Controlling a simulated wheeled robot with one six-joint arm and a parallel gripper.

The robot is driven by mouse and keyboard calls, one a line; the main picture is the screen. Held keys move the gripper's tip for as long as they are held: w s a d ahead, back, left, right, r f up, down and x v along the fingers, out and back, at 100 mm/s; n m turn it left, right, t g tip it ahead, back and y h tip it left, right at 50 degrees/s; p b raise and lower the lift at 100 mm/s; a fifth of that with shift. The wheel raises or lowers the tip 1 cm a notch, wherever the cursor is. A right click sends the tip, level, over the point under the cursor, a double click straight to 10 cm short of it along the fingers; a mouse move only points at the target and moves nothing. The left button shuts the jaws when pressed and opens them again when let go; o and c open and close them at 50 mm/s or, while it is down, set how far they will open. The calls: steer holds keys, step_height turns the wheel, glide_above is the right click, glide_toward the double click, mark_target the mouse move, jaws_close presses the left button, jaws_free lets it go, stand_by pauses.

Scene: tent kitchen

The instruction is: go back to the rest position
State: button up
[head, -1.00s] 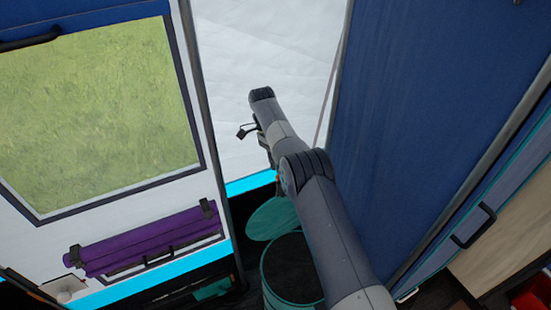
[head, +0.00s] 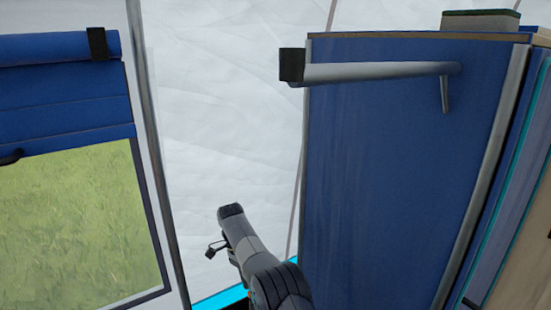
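My arm (head: 250,262) rises from the bottom edge of the head view, left of the blue panel. Its upper end stands in front of the white tent wall. A small dark part, seemingly of my gripper (head: 214,249), sticks out to the left of the arm. The fingers cannot be made out, so I cannot tell whether they are open or shut. I see no object held there.
A tall blue panel (head: 400,150) fills the right, with a grey bar (head: 385,71) across its top. A window (head: 75,235) with a rolled blue blind (head: 60,95) is at left. The white tent wall (head: 220,110) shows between them.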

steer(key=b+x, duration=0.1)
steer(key=x, duration=0.8)
stand_by(0.4)
steer(key=p+v, duration=0.4)
steer(key=v, duration=0.7)
steer(key=b+x, duration=0.4)
steer(key=x, duration=0.7)
steer(key=shift+d, duration=0.1)
steer(key=shift+s+d+r, duration=0.1)
steer(key=shift+s+d, duration=0.1)
steer(key=shift+s, duration=0.2)
